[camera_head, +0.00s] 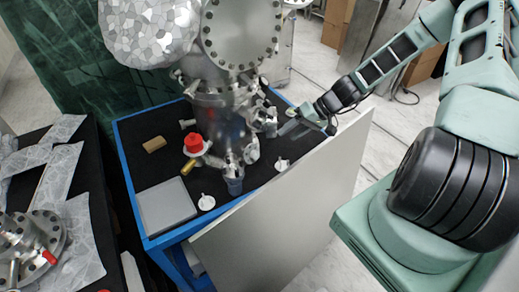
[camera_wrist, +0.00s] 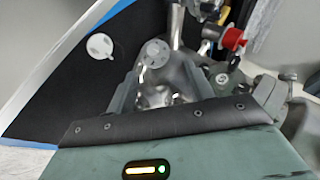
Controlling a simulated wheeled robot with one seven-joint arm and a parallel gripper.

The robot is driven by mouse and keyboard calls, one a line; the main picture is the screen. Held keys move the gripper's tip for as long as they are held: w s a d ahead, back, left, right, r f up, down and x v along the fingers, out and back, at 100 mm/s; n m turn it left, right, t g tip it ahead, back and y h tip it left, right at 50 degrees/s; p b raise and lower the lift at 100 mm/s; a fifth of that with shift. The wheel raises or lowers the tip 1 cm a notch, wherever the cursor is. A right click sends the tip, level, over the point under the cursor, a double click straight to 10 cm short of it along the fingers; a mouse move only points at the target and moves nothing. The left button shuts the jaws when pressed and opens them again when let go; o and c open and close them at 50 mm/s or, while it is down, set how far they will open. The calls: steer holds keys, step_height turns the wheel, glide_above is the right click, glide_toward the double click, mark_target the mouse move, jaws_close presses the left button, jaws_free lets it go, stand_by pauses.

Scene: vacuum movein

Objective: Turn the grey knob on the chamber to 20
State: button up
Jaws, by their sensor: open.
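The metal vacuum chamber (camera_head: 222,100) stands on the black top of a blue-framed bench. A grey-blue cylindrical knob (camera_head: 235,186) points down at its lower front; I cannot read any number or mark on it. A red knob (camera_head: 194,143) is to its left and also shows in the wrist view (camera_wrist: 233,38). My gripper (camera_head: 284,131) is at the chamber's right side, above the bench top, right of and higher in the picture than the grey-blue knob. In the wrist view my gripper (camera_wrist: 158,78) is open, with shiny chamber parts beyond and between its fingers. I see no grip on anything.
A white disc-shaped part (camera_head: 281,164) lies near my gripper, and another (camera_head: 206,202) lies further left. A grey box (camera_head: 166,206) and a small brown block (camera_head: 154,144) are on the bench. A tall pale panel (camera_head: 285,205) stands along the bench's right side, below my forearm.

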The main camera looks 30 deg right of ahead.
steer(key=d, duration=0.2)
steer(key=p, duration=0.6)
glide_toward(257, 156)
steer(key=shift+m+t, duration=0.4)
steer(key=x, duration=0.8)
steer(key=shift+s+a+f, duration=0.1)
steer(key=shift+a+f, duration=0.15)
steer(key=c, duration=1)
steer(key=shift+f+b, duration=0.1)
steer(key=shift+b, duration=0.4)
